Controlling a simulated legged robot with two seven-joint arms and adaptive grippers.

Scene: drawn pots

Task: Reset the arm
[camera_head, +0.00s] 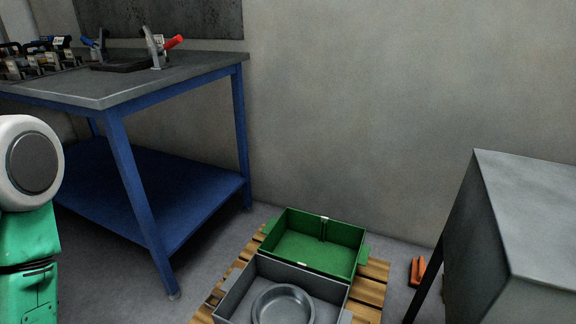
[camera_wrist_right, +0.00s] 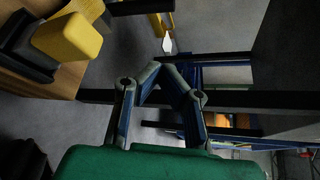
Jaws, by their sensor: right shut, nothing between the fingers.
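My right gripper (camera_wrist_right: 156,72) shows in the right wrist view with its two fingers brought together at the tips. It is shut and nothing shows between the fingers. It hangs in free space over grey floor. In the head view a green and white link of my left arm shows at the left edge. The left gripper itself is out of view.
A blue-framed workbench (camera_head: 170,84) with tools stands at the left. A green bin (camera_head: 345,258) and a grey bin (camera_head: 240,292) holding a round grey dish (camera_head: 283,306) sit on a wooden pallet (camera_head: 371,291). A grey cabinet (camera_head: 530,210) stands right.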

